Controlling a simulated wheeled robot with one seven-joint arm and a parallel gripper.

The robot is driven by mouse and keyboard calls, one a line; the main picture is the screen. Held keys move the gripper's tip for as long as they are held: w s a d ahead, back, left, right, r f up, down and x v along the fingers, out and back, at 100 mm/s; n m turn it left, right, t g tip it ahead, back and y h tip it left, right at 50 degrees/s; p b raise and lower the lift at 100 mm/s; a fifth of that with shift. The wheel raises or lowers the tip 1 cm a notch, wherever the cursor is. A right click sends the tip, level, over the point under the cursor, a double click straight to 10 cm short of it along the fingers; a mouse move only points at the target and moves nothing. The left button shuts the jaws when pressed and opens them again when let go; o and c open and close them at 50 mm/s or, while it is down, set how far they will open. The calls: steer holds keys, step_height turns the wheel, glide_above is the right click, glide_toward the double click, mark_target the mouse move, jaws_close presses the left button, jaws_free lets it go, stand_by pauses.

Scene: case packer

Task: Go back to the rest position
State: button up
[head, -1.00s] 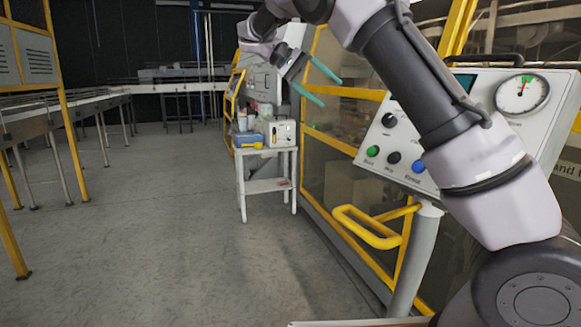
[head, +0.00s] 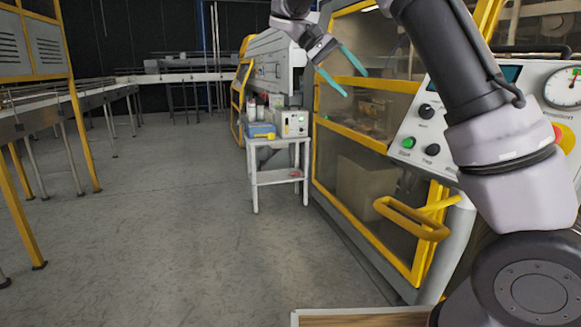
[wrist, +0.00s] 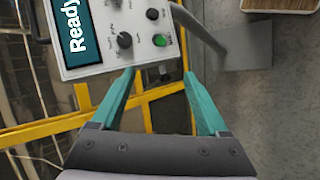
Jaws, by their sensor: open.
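My gripper (head: 344,80) is raised in the upper middle of the head view, in front of the yellow-framed machine (head: 360,131). Its two teal fingers are apart with nothing between them. In the wrist view my gripper (wrist: 163,100) is also open and empty. Beyond the fingertips there is a control panel (wrist: 95,45) whose screen reads "Ready", with black knobs and a green button. The fingers look clear of it, though the exact gap cannot be told.
A yellow handle (head: 412,218) sticks out from the machine. A small white table (head: 277,179) carries a blue-and-yellow box and a pale device. Conveyors (head: 75,95) run along the left and back. The grey floor (head: 150,240) in the middle is free.

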steer(key=s+d+f+t+y, duration=0.1)
steer(key=s+d+t+y, duration=0.1)
steer(key=s+d+y, duration=0.7)
steer(key=s+f+m+t+y, duration=0.2)
steer(key=s+t, duration=0.5)
steer(key=s, duration=0.8)
steer(key=shift+d+f+m, duration=0.3)
steer(key=shift+f+m, duration=0.2)
steer(key=shift+m, duration=0.3)
